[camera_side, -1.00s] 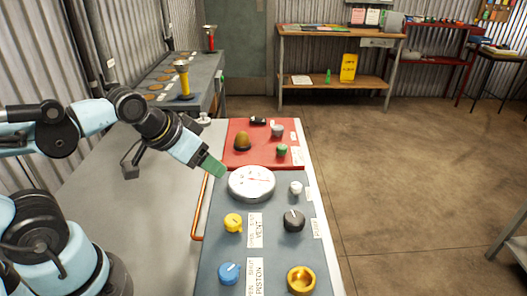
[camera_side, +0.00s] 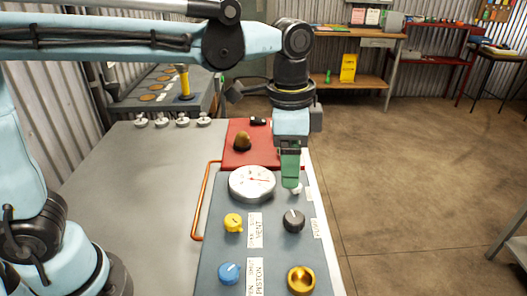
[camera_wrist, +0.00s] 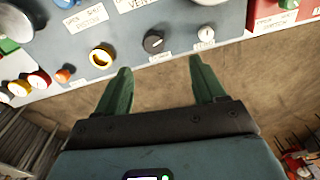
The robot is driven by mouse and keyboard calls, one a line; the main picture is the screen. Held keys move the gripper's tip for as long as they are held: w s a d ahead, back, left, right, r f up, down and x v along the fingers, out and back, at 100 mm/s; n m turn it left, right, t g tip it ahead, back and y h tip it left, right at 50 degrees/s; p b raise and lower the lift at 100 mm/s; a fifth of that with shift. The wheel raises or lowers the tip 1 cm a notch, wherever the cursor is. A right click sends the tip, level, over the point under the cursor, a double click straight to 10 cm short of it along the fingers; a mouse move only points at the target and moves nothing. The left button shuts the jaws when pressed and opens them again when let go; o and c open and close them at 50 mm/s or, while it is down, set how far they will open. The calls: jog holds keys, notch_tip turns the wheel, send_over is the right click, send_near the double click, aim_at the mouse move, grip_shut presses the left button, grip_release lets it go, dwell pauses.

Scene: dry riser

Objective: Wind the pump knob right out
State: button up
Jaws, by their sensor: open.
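A black round knob (camera_side: 293,219) with a pale pointer line sits on the grey panel (camera_side: 272,242), with a small label (camera_side: 318,228) beside it that is hard to read. It also shows in the wrist view (camera_wrist: 153,41). A smaller white knob (camera_side: 297,189) sits behind it and is partly hidden by my gripper in the side view; it shows whole in the wrist view (camera_wrist: 206,34). I cannot tell for sure which is the pump knob. My gripper (camera_side: 290,183) points down over the panel's right side, near the white knob. Its green fingers (camera_wrist: 159,66) are apart and empty.
Yellow (camera_side: 233,222), blue (camera_side: 229,273) and gold (camera_side: 301,279) knobs are nearer on the panel. Open floor is to the right.

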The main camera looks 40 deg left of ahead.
aim_at(296, 217)
jog(key=shift+m+g, duration=0.3)
jog(key=shift+m, duration=0.2)
jog(key=f, duration=0.4)
jog(key=d+f, duration=0.1)
jog(key=f, duration=0.3)
jog(key=d+f, duration=0.1)
jog(key=f, duration=0.3)
jog(key=shift+w+f, duration=0.15)
jog(key=c, duration=1.1)
jog(key=shift+o, duration=0.2)
